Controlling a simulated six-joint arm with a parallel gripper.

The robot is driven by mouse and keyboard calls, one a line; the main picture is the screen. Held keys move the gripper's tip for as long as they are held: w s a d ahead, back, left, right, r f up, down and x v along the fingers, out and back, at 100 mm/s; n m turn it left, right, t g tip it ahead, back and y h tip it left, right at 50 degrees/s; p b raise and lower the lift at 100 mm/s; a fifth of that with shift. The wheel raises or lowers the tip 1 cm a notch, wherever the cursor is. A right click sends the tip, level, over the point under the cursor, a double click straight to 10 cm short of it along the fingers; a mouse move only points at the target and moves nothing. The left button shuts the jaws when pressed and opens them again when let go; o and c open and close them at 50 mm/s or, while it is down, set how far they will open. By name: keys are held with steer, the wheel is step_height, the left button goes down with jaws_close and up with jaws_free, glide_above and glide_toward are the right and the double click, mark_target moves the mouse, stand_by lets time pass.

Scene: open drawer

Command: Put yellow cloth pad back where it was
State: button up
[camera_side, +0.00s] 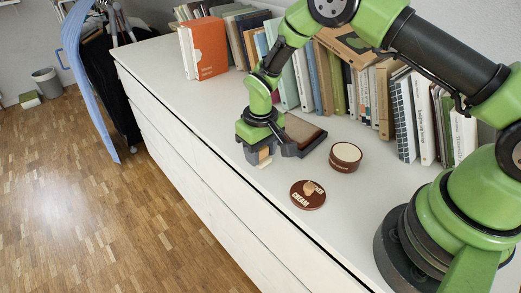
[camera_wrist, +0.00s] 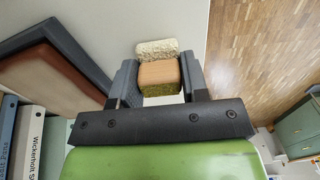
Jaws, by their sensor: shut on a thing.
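My gripper (camera_wrist: 157,82) is shut on a small block that I take for the yellow cloth pad (camera_wrist: 160,72). In the wrist view it has a tan-orange face and a rough olive-yellow edge, with one finger on each side. A cream, rough-textured piece (camera_wrist: 157,48) shows just beyond it; I cannot tell whether it is part of the same thing. In the side view my gripper (camera_side: 262,154) is low over the front edge of the white dresser top (camera_side: 230,105).
A brown panel in a dark frame (camera_wrist: 65,70) lies close beside my gripper. A round brown tin (camera_side: 345,157) and a round lid marked CREAM (camera_side: 308,194) lie to the right. Books (camera_side: 316,75) line the back. The dresser top's left part is clear.

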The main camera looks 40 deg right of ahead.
steer(key=shift+f, duration=0.2)
steer(key=o, duration=0.8)
steer(key=shift+r, duration=0.15)
step_height(320, 180, up, 12)
steer(key=shift+r, duration=0.15)
steer(key=s+d+r+m+t, duration=0.15)
steer(key=s+r, duration=0.25)
steer(key=r, duration=0.6)
steer(key=s+r+t, duration=0.2)
steer(key=s, duration=0.4)
steer(key=s+r+m+t+y, duration=0.1)
steer(key=s+r, duration=0.2)
steer(key=s, duration=0.3)
steer(key=s+d+r+m+t+y, duration=0.1)
steer(key=s+r+t, duration=0.1)
steer(key=s, duration=0.4)
steer(key=shift+s+r+m+t, duration=0.25)
steer(key=shift+r+t, duration=0.1)
steer(key=shift+r, duration=0.15)
